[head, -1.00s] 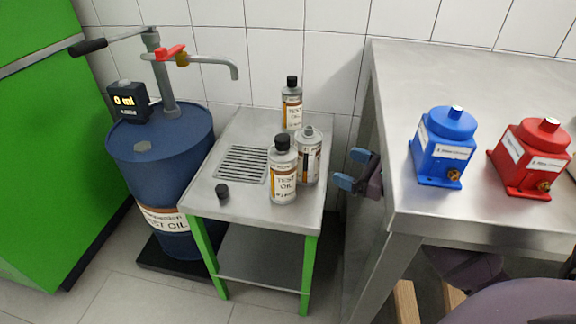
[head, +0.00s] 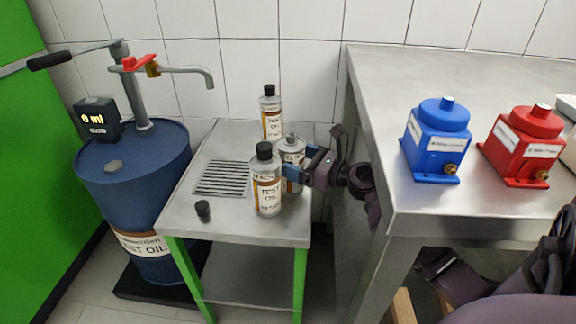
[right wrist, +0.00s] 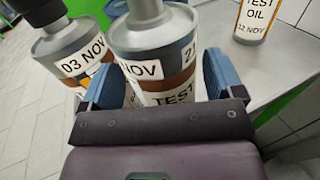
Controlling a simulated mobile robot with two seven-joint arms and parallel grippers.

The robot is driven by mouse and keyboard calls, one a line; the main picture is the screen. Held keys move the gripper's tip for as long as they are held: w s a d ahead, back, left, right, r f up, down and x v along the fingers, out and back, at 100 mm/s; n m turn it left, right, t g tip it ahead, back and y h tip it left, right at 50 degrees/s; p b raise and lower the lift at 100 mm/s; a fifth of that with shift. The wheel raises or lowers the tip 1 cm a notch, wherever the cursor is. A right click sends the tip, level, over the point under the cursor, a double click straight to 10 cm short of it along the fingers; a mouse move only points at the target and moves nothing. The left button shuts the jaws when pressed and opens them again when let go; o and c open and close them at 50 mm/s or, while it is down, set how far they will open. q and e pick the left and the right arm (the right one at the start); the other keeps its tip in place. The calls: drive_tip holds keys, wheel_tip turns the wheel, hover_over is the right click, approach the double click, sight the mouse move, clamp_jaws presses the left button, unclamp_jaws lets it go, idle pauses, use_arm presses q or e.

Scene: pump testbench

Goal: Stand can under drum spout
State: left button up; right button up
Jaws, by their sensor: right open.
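An uncapped grey can (head: 291,150) labelled TEST OIL stands on the small steel table, behind a black-capped can (head: 267,185). My right gripper (head: 299,171) reaches in from the right with its jaws open. In the right wrist view, its blue fingers (right wrist: 163,80) lie on either side of the uncapped can (right wrist: 160,50); contact cannot be made out. The blue drum (head: 135,170) stands left of the table. Its spout (head: 209,80) points down near the metal grate (head: 222,178), which is empty. My left gripper is not in view.
Another black-capped can (head: 270,112) stands at the table's back. A loose black cap (head: 203,211) lies at the front left of the small table (head: 235,227). A steel bench (head: 400,205) with a blue pump (head: 437,140) and a red pump (head: 523,146) stands close on the right.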

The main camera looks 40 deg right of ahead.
drive_tip(key=shift+x, duration=1.05)
drive_tip(key=c, duration=0.8)
drive_tip(key=shift+r, duration=0.15)
